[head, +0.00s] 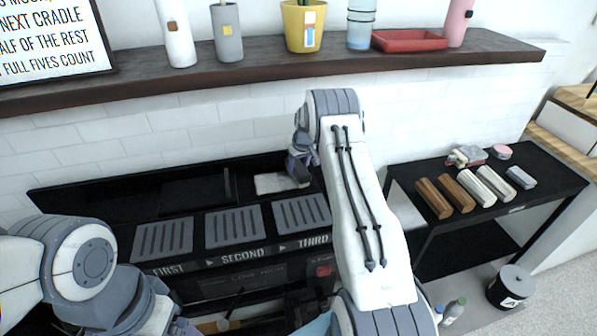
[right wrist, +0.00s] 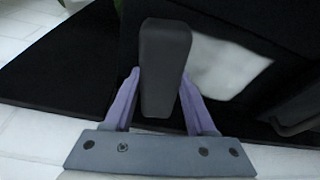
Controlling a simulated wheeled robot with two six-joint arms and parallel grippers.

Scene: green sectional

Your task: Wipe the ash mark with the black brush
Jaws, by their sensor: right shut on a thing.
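My right gripper (right wrist: 160,105) is shut on the black brush (right wrist: 165,65), a dark block standing out between its purple fingers. In the head view this gripper (head: 299,168) points down at the back of the black counter. A pale patch, which looks like the ash mark (head: 275,183), lies just left of it, partly hidden by the gripper. In the right wrist view the patch (right wrist: 225,65) is beside the brush; I cannot tell whether they touch. My left arm comes in at the lower left; only a bit of its wrist end shows, and its fingers cannot be made out.
Three grey grooved plates (head: 234,227) labelled FIRST, SECOND and THIRD lie along the counter front. A wooden shelf (head: 270,68) with bottles, a yellow pot and a red tray (head: 408,41) runs above. A black side table (head: 540,178) at right holds several blocks.

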